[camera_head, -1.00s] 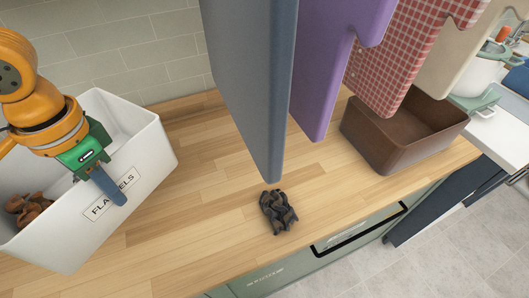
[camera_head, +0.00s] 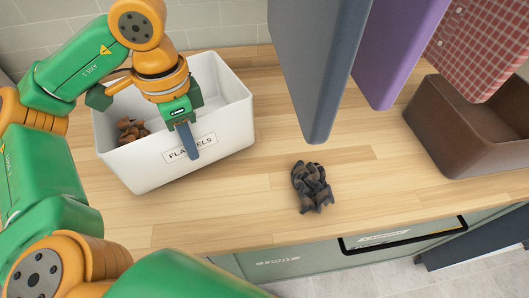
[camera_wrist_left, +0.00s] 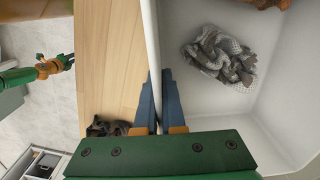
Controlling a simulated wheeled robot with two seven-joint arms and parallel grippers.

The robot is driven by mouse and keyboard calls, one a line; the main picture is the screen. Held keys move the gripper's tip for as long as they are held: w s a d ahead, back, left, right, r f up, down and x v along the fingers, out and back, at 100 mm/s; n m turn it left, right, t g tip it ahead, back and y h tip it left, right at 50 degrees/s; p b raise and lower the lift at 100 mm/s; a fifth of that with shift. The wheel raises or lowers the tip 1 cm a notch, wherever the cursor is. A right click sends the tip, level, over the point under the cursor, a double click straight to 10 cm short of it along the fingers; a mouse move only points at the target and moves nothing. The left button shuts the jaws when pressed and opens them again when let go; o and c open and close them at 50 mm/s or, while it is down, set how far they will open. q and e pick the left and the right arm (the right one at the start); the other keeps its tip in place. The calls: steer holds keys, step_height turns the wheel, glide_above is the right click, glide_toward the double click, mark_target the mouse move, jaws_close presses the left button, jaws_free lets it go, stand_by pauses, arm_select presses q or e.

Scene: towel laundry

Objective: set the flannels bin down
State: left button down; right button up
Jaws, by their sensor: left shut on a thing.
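The flannels bin (camera_head: 225,130) is a white open box with a "FLANNELS" label, upright at the left of the wooden counter. My left gripper (camera_head: 187,140) is shut on its front wall at the rim, by the label. In the left wrist view its fingers (camera_wrist_left: 158,103) pinch the bin's white wall (camera_wrist_left: 152,35). Whether the bin's base touches the counter is hard to tell. Brown crumpled cloth (camera_head: 132,131) lies inside; the wrist view also shows a grey checked cloth (camera_wrist_left: 220,57) in it. A green and orange arm (camera_wrist_left: 30,74) shows small in the wrist view; its jaws are unclear.
A dark crumpled cloth (camera_head: 312,187) lies on the wooden counter (camera_head: 260,205) right of the bin. Blue-grey (camera_head: 318,60), purple (camera_head: 398,50) and red checked (camera_head: 478,45) towels hang above. A brown bin (camera_head: 465,135) stands at the right. Counter in front of the bin is clear.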

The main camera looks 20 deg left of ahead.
arm_select(q)
steer(key=shift+f+b, duration=0.3)
steer(key=shift+f, duration=0.4)
steer(key=w+d, duration=0.1)
steer(key=d, duration=0.1)
steer(key=w+d+p, duration=0.1)
steer(key=w+d, duration=0.1)
steer(key=d, duration=0.1)
steer(key=w+d, duration=0.1)
steer(key=d, duration=0.1)
steer(key=shift+w+d+r, duration=0.2)
steer(key=shift+w+d, duration=0.15)
steer(key=w+d, duration=0.1)
steer(key=w+d+p, duration=0.1)
steer(key=d, duration=0.1)
steer(key=shift+d, duration=0.3)
steer(key=shift+f+p, duration=0.4)
steer(key=shift+f, duration=0.15)
steer(key=shift+a+f, duration=0.1)
steer(key=shift+a, duration=0.05)
steer(key=shift+f, duration=0.15)
steer(key=c, duration=1)
jaws_free()
